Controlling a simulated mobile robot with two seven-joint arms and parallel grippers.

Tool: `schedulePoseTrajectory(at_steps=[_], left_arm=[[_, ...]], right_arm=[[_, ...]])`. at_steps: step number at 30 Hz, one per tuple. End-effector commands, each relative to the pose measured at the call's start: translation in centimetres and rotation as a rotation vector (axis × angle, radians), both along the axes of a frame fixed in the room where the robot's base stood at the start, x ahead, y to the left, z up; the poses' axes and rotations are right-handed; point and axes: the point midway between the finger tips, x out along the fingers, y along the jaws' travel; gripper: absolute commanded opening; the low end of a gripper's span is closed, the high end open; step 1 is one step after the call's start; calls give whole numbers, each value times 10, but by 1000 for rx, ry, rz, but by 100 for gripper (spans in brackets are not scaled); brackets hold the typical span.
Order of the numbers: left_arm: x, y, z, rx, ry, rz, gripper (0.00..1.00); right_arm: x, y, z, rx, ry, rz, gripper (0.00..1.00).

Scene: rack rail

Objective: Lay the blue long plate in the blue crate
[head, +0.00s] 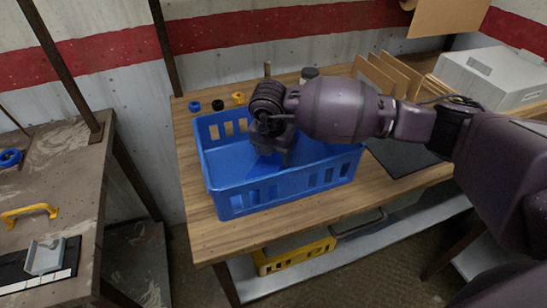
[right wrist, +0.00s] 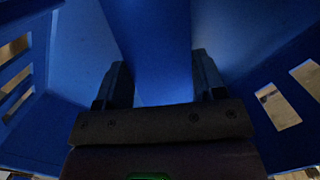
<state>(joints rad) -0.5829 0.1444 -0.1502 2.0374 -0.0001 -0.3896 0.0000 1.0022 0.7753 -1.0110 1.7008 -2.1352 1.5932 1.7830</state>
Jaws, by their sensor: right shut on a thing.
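The blue crate (head: 290,188) stands on the wooden table, with slotted walls. My right gripper (head: 272,152) reaches down into it from the right. The blue long plate (head: 264,166) shows in the head view as a small blue patch below the gripper; the arm hides the rest. In the right wrist view the plate (right wrist: 155,45) runs between the two dark fingers of the gripper (right wrist: 162,75), which is shut on it. The crate's walls (right wrist: 290,105) surround it there. Blue on blue, I cannot tell whether the plate touches the crate floor. My left gripper is out of view.
Small blue, black and yellow rings (head: 239,98) lie behind the crate. To the right are upright wooden dividers (head: 390,75), a dark mat (head: 400,157) and a grey box (head: 490,78). A yellow crate (head: 293,257) is under the table. A side bench (head: 70,165) stands left across a gap.

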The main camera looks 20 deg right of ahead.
Motion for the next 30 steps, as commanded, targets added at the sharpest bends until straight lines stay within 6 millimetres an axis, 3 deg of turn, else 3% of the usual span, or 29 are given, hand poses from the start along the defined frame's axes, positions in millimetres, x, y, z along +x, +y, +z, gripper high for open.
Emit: schedulePoseTrajectory(at_steps=[1,4,16,17,21,30], left_arm=[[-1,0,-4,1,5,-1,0],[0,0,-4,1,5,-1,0],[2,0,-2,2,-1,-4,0],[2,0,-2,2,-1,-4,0],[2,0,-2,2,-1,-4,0],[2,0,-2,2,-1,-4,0]], right_arm=[[0,0,-11,0,4,0,32],[-1,0,-20,1,2,1,32],[0,0,-23,0,0,0,32],[0,0,-24,-1,1,0,65],[0,0,-23,0,0,0,86],[0,0,-22,0,0,0,89]])
